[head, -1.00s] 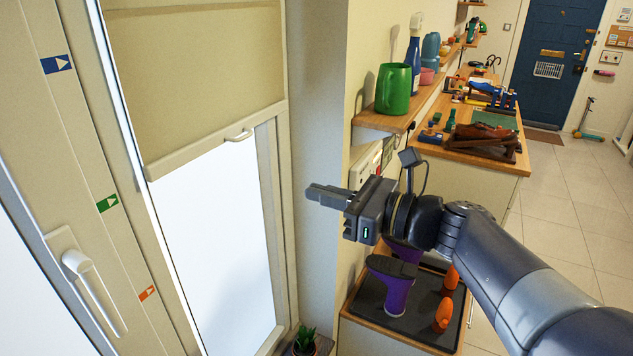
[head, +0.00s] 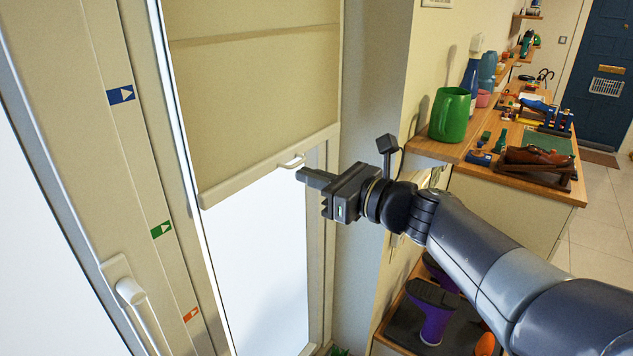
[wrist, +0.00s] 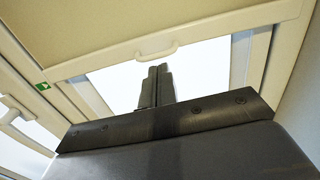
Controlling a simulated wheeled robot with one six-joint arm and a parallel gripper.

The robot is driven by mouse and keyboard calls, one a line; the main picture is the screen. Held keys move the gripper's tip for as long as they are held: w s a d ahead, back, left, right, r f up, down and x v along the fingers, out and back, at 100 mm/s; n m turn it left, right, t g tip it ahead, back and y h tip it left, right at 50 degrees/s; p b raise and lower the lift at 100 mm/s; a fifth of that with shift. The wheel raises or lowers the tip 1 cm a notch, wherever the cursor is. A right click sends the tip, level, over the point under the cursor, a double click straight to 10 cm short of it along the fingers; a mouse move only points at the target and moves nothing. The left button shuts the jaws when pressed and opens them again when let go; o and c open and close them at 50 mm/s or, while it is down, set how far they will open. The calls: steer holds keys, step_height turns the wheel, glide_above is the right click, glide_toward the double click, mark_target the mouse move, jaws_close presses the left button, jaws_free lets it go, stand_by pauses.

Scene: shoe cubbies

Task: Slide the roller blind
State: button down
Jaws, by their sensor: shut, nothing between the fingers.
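The beige roller blind (head: 255,95) covers the upper part of the window, with its bottom bar (head: 245,178) between the blue and green arrow marks in height. A small white handle (head: 292,161) sits on the bar; it also shows in the wrist view (wrist: 157,52). My gripper (head: 305,175) is shut and empty, its fingertips just right of and slightly below the handle in the head view. In the wrist view my shut fingers (wrist: 155,80) point up below the handle, with a gap between. Blue (head: 121,95), green (head: 161,230) and orange (head: 190,315) arrow marks run down the frame.
A white window handle (head: 132,292) is at the lower left. Purple boots (head: 433,308) sit in a cubby below my arm.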

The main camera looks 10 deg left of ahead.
step_height(320, 180, up, 16)
steer(key=p, duration=1.2)
steer(key=shift+f, duration=0.15)
steer(key=s+d+f+b, duration=0.1)
steer(key=s+d+b, duration=0.1)
steer(key=d, duration=0.3)
steer(key=s+d+f+b, duration=0.2)
steer(key=d+b, duration=0.1)
steer(key=d, duration=0.2)
steer(key=shift+d+f+b, duration=0.15)
steer(key=shift+f+b, duration=0.1)
steer(key=shift+b, duration=0.05)
steer(key=shift+s, duration=0.1)
